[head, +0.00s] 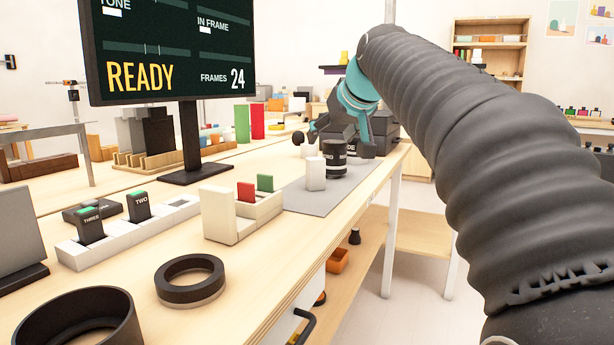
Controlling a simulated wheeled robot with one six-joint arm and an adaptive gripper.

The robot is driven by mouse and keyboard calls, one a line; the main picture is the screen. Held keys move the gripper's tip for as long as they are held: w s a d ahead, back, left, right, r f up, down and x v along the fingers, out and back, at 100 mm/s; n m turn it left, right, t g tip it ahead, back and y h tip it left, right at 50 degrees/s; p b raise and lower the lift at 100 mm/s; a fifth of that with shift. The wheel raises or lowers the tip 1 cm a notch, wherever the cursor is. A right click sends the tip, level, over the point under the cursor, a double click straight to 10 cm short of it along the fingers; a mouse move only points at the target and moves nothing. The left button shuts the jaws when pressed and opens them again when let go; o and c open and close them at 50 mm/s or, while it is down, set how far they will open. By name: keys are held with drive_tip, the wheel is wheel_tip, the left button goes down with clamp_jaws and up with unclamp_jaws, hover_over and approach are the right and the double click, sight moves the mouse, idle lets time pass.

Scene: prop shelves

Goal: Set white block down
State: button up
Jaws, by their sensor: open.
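A white block (316,174) stands upright on the grey mat (300,199), near the mat's middle. A second pale block (308,150) stands just behind it, partly hidden. My gripper (334,144) is at the far end of the mat with its fingers spread wide, pointing down. It is beyond the front white block, and nothing shows held in it. A black canister (335,160) stands between the spread fingers in the picture; I cannot tell whether a finger touches it.
A cream holder (232,228) with red and green cards stands left of the mat. A white slotted rack (110,241) holds black tags. A black ring (190,281) and a monitor (165,60) also stand on the table. Dark boxes (385,128) stand behind my gripper.

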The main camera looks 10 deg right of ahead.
sight(316, 159)
drive_tip(key=b+x, duration=0.1)
drive_tip(key=x, duration=1)
drive_tip(key=shift+w+f, duration=0.2)
drive_tip(key=shift+f, duration=0.15)
clamp_jaws()
